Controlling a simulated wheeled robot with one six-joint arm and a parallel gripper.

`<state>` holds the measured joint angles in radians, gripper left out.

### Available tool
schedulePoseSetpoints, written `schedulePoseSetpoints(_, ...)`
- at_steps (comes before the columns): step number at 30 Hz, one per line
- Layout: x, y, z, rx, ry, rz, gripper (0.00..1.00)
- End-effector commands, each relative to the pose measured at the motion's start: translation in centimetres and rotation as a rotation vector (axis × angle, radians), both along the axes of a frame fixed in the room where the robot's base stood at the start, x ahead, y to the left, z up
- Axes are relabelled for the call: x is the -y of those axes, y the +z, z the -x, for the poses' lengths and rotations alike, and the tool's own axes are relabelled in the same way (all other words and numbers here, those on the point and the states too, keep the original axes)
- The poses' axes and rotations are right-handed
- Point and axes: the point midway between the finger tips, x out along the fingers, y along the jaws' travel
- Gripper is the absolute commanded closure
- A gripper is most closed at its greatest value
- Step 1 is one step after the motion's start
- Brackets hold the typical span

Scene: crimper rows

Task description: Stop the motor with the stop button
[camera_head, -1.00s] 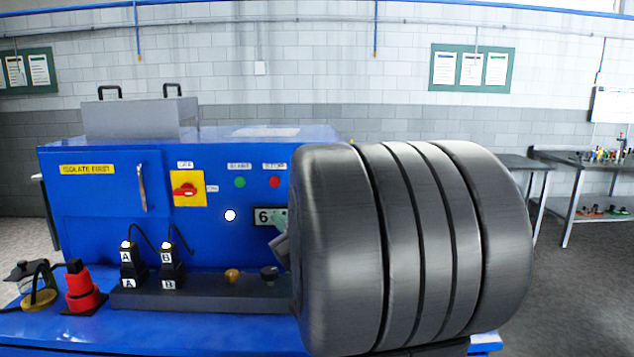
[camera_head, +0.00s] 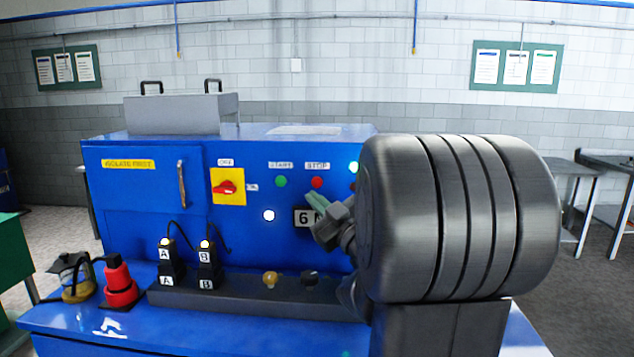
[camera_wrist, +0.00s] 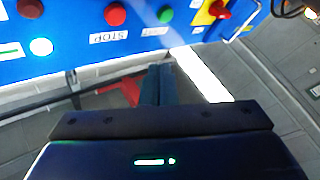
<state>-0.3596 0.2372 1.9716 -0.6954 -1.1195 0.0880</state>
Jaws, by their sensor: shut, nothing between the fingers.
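The red stop button (camera_head: 317,182) is on the blue panel under a STOP label, right of the green start button (camera_head: 280,181). In the wrist view, the stop button (camera_wrist: 115,14) and start button (camera_wrist: 165,14) appear at the top with inverted labels. My gripper (camera_head: 316,202) is shut and empty, its pale green tips just below the stop button in the head view. In the wrist view my gripper (camera_wrist: 159,72) points up from the centre, its tips below the buttons in the picture. No contact with the stop button is visible.
A red rotary switch (camera_head: 228,187) sits on a yellow plate left of the buttons. Plugs A (camera_head: 171,262) and B (camera_head: 208,262) stand on the ledge. My arm hides the panel's right part.

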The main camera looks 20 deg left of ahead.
Motion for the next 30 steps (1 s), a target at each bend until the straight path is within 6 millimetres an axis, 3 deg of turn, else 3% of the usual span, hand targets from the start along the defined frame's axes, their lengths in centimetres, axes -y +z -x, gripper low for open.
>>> schedulePoseSetpoints(9, -1.1, -0.1, -4.4, -0.001, -0.001, 0.000, 1.00)
schedulePoseSetpoints(15, -1.5, -0.1, -6.0, -0.001, -0.001, -0.001, 1.00)
schedulePoseSetpoints(30, -1.6, 0.0, -6.5, 0.000, 0.000, 0.000, 1.00)
